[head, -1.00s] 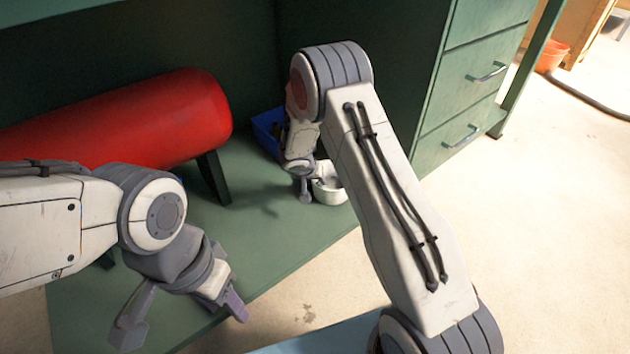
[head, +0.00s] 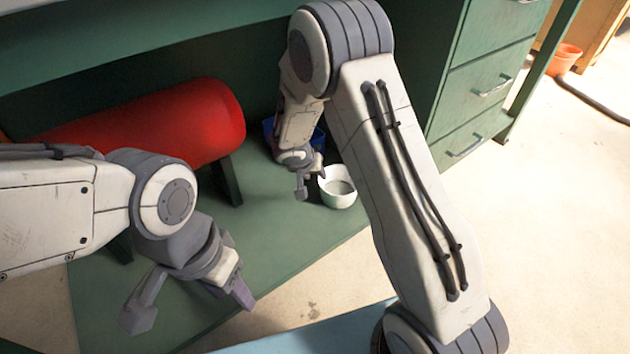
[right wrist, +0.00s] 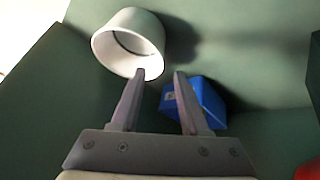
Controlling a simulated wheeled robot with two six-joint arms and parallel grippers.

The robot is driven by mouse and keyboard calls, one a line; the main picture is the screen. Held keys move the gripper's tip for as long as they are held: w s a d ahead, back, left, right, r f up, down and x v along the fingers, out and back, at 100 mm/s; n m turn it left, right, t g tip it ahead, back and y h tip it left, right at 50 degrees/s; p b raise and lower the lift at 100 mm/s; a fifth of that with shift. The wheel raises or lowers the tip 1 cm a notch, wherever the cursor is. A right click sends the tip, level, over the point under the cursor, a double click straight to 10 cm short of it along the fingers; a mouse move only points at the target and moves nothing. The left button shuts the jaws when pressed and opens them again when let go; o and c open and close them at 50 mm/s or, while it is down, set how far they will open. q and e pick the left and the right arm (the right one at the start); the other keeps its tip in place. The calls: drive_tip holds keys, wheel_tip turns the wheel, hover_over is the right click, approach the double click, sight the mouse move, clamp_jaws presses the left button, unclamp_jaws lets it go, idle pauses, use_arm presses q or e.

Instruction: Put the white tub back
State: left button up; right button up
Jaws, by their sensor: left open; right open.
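The white tub (head: 340,195) stands upright on the green lower shelf, near its right end, and its inside shows from above. It also shows in the right wrist view (right wrist: 112,60), ahead of the fingertips and a little to the left. My right gripper (head: 311,187) is open and empty, just left of the tub and above the shelf. Its two fingers show apart in the right wrist view (right wrist: 163,75). My left gripper (head: 195,305) is open and empty over the front of the shelf. Whether the right fingers touch the tub, I cannot tell.
A red tank (head: 190,125) lies on dark supports at the back left of the shelf (head: 275,235). A blue bin (head: 318,138) stands behind my right gripper, partly hidden; it also shows in the right wrist view (right wrist: 208,100). Green drawers (head: 490,85) stand to the right.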

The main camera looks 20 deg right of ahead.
drive_tip(key=s+a+r+n, duration=0.2)
drive_tip(key=s+a+r, duration=0.2)
drive_tip(key=s+r, duration=0.25)
drive_tip(key=s+a+r+n+g+y, duration=0.1)
drive_tip(key=s+a+r+n, duration=0.2)
drive_tip(key=s, duration=0.6)
drive_tip(key=s+a+r+n+g+y, duration=0.2)
drive_tip(key=s+a+r+n, duration=0.1)
drive_tip(key=s, duration=0.6)
drive_tip(key=s+a+r+n+g+y, duration=0.1)
drive_tip(key=s+a+r+n+y, duration=0.1)
drive_tip(key=s, duration=0.7)
drive_tip(key=shift+s+a+r+n+g, duration=0.3)
drive_tip(key=shift+s+a+r+n, duration=0.15)
drive_tip(key=shift+r+n, duration=0.5)
use_arm(q)
drive_tip(key=shift+d, duration=0.1)
use_arm(e)
drive_tip(key=shift+f, duration=0.15)
